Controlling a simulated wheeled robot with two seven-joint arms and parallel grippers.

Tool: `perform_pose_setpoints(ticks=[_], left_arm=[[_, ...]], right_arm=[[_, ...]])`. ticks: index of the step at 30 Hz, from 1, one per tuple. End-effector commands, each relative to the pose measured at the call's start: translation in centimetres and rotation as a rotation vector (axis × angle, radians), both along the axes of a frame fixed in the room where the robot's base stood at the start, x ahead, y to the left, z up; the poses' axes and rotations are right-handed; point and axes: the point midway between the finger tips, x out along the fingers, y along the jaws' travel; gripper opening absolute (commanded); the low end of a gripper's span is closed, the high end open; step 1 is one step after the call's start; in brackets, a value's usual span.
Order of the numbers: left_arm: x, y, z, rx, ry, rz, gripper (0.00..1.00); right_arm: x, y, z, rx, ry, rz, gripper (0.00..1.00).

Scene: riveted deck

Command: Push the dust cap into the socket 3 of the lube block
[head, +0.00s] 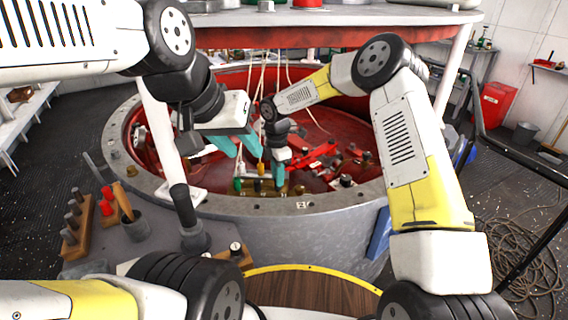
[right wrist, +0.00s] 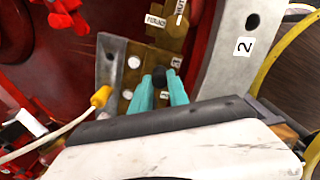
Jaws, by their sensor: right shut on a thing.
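My right gripper (head: 278,170) is low inside the round red well, over the brass lube block. In the right wrist view its teal fingers (right wrist: 168,84) are shut on a small black round dust cap (right wrist: 172,77) at the tips. The cap is over the brass lube block (right wrist: 170,40), which has white round spots and small white labels.
A yellow plug on a white cord (right wrist: 100,97) hangs beside the block. The well's grey rim (head: 225,206) curves around in front. Red fittings (head: 318,158) lie inside the well. A wooden rack (head: 77,235) and a dark cup (head: 134,226) stand at left.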

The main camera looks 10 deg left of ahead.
Motion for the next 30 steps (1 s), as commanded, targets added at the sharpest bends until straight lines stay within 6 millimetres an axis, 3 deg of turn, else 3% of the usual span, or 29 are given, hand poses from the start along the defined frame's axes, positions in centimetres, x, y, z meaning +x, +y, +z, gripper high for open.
perform_pose_setpoints(ticks=[28,29,30], left_arm=[[0.00,0.00,0.00,0.000,0.000,0.000,0.36],[0.00,0.00,0.00,0.000,0.000,0.000,0.36],[0.00,0.00,0.00,0.000,0.000,0.000,0.36]], right_arm=[[-0.02,0.02,-1.11,0.000,0.000,0.000,0.00],[-0.02,0.03,-1.09,0.000,0.000,0.000,0.26],[-0.02,0.03,-1.09,0.000,0.000,0.000,0.34]])
